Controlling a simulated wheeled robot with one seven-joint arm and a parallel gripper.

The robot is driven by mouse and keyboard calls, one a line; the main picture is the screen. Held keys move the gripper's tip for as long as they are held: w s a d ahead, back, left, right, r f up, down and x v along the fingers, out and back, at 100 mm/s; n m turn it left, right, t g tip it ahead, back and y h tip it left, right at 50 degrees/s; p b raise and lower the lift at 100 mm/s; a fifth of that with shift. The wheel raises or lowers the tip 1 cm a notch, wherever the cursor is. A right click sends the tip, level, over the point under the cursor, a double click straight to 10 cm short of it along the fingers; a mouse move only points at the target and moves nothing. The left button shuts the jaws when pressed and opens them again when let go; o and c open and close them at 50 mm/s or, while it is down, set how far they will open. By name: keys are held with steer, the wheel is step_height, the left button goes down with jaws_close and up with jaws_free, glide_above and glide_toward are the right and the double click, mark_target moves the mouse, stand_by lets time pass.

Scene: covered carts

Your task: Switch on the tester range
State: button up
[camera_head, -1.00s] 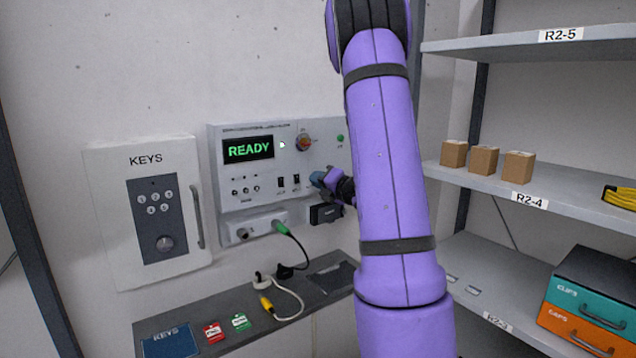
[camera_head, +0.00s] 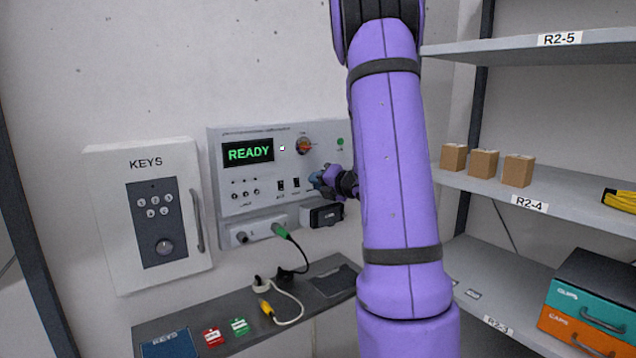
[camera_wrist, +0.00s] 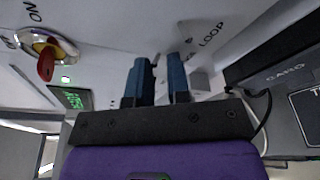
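The tester (camera_head: 315,160) is a pale grey wall panel. Its display (camera_head: 248,152) reads READY in green. Right of it are a small white light (camera_head: 282,148) and a rotary switch with a red key (camera_head: 304,146), seen closer in the wrist view (camera_wrist: 46,62). My gripper (camera_wrist: 159,65) has blue fingers set apart, close to the panel face beside the word LOOP. A small part shows between the fingertips; I cannot tell if they touch it. My gripper hides the panel's lower right in the head view (camera_head: 316,181).
A green lamp (camera_head: 340,141) is at the panel's upper right. A black box (camera_head: 322,215) sits just below my gripper. A green-plugged cable (camera_head: 290,238) hangs to the dark counter (camera_head: 220,318). The key cabinet (camera_head: 180,215) is left; shelves (camera_head: 560,205) with boxes are right.

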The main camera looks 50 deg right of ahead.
steer(key=shift+s, duration=0.1)
steer(key=s+r, duration=0.1)
steer(key=s, duration=0.9)
steer(key=shift+s+a+r, duration=0.2)
steer(key=shift+s, duration=0.05)
steer(key=w+a+r+m+g+h, duration=0.2)
steer(key=a+r+m+g+h, duration=0.35)
steer(key=a+m, duration=0.85)
steer(key=s+a+m+g+y, duration=0.2)
steer(key=s+a+m, duration=0.3)
steer(key=s+a, duration=0.3)
steer(key=s+a+f+m+g+y, duration=0.1)
steer(key=s+a+m+g+y, duration=0.2)
steer(key=s+a, duration=0.5)
steer(key=a+m+y, duration=0.1)
steer(key=a+m, duration=0.1)
steer(key=a, duration=0.3)
steer(key=shift+s+g, duration=0.35)
steer(key=shift+s, duration=0.05)
